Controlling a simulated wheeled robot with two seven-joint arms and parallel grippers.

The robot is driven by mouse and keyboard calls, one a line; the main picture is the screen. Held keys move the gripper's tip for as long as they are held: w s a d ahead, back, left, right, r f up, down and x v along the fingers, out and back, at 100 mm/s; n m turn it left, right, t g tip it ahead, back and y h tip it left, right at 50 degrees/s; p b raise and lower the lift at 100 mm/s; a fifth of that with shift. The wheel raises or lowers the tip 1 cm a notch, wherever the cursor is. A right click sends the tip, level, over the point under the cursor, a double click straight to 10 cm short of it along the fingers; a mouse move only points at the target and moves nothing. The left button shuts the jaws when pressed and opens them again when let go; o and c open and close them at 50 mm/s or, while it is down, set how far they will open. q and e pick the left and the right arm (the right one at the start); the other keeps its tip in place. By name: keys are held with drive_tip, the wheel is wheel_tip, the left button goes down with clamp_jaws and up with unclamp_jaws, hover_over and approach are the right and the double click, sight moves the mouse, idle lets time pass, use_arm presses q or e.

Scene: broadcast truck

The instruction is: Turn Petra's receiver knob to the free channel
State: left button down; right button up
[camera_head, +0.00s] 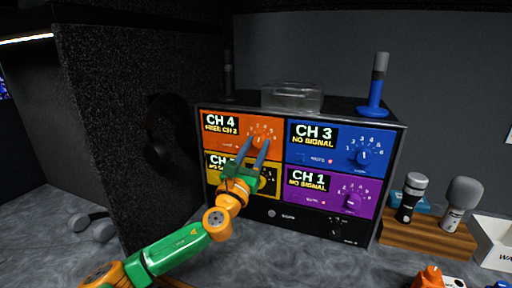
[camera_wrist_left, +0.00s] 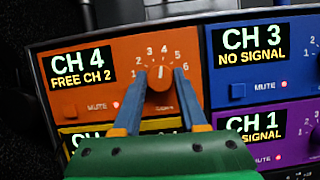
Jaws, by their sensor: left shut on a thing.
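The orange receiver panel (camera_head: 228,138) is at the upper left of the rack. Its display reads "CH 4" and "FREE CH 2". My left gripper (camera_head: 260,146) is shut on this knob, one blue finger on each side, as the left wrist view (camera_wrist_left: 157,80) shows.
The blue panel (camera_head: 338,145) reads "CH 3 NO SIGNAL"; the purple panel (camera_head: 325,190) reads "CH 1 NO SIGNAL". My gripper partly covers the yellow panel (camera_head: 213,172). A blue antenna (camera_head: 376,88) and a clear box (camera_head: 291,98) stand on top. Microphones (camera_head: 411,196) stand in a wooden block (camera_head: 425,235) at right.

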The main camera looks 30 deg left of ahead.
use_arm(q)
drive_tip(key=shift+n, duration=0.3)
drive_tip(key=n+g+y, duration=0.1)
drive_tip(key=n+y, duration=0.1)
drive_tip(key=n, duration=0.2)
drive_tip(key=n+g+y+p, duration=0.1)
drive_tip(key=n+y, duration=0.1)
drive_tip(key=n, duration=0.2)
drive_tip(key=shift+d+r, duration=0.15)
drive_tip(key=n+g+y+p, duration=0.1)
drive_tip(key=n, duration=0.2)
drive_tip(key=n+g+y+p, duration=0.1)
drive_tip(key=n, duration=0.3)
drive_tip(key=shift+d+g+p, duration=0.1)
drive_tip(key=shift+g+p, duration=0.2)
drive_tip(key=shift+n+y, duration=0.3)
drive_tip(key=shift+n, duration=0.1)
drive_tip(key=shift+c, duration=2.2)
unclamp_jaws()
drive_tip(key=shift+w, duration=0.1)
